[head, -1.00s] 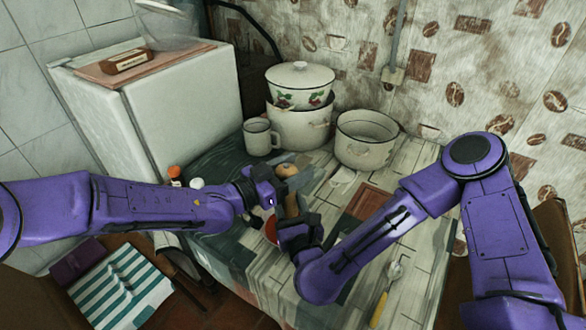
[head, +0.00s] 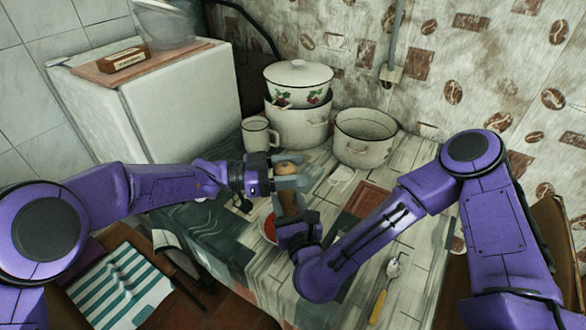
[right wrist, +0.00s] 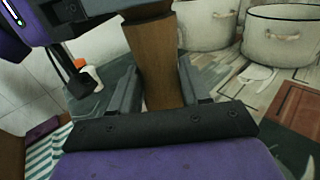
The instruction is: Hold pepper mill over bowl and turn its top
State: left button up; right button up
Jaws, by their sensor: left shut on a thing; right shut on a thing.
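The pepper mill (head: 291,204) is brown wood with a rounded top and stands roughly upright over the table. My right gripper (head: 296,217) is shut on its lower body; the right wrist view shows the wooden body (right wrist: 155,65) between the two fingers. My left gripper (head: 289,172) is higher, coming from the left, and is shut on the mill's top, with a finger on either side. The bowl (head: 269,229), with red inside, is just left of and below the right gripper, which partly hides it. I cannot tell whether the mill is exactly above the bowl.
Behind the grippers stand a white mug (head: 258,135), a lidded enamel pot (head: 299,85) stacked on another pot (head: 299,126), and an open pot (head: 366,140). A spoon with a yellow handle (head: 379,306) lies at the front right of the table.

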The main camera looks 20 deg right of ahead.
pick_arm(q)
jog(key=shift+a+g, duration=0.1)
jog(key=shift+g, duration=0.2)
jog(key=o, duration=1)
jog(key=v, duration=1.2)
